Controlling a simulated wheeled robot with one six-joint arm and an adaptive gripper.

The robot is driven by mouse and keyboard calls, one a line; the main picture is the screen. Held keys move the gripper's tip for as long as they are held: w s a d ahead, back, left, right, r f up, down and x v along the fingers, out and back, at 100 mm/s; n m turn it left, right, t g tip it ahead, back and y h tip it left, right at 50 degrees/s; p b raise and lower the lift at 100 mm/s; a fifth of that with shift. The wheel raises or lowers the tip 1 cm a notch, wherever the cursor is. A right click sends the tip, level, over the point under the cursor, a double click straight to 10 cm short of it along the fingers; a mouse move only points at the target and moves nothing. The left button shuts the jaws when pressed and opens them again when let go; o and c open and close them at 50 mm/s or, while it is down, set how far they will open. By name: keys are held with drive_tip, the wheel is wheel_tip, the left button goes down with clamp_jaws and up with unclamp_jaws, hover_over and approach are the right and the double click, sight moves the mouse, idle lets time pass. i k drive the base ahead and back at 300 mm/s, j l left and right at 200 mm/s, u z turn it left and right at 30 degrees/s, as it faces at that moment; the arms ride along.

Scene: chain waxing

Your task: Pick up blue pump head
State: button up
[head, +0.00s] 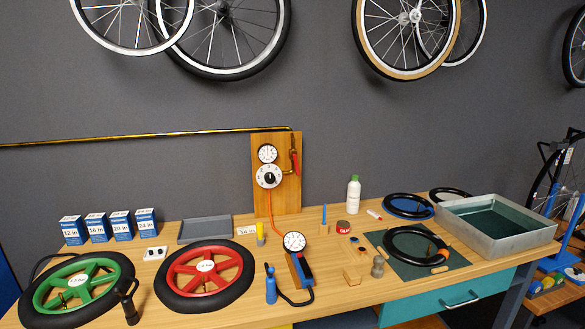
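A blue pump head (271,285) stands upright near the front of the wooden workbench (350,309), right of the red wheel. A black hose (293,300) loops from beside it towards a blue and black pump body (301,268) with a round white gauge (295,242). The pump head stands clear of the red wheel, and nothing covers it in this view. My gripper is not in view.
A red-hubbed wheel (205,267) and a green-hubbed wheel (80,283) lie at left, with a black upright object (128,303) between them. A metal basin (452,224) stands at far right.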

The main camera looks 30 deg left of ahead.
sight(269, 283)
drive_tip(key=i+j+u, duration=0.1)
drive_tip(key=u, duration=0.3)
drive_tip(key=i+u, duration=0.65)
drive_tip(key=i, duration=0.8)
drive_tip(key=i+u, duration=0.1)
drive_tip(key=u, duration=0.15)
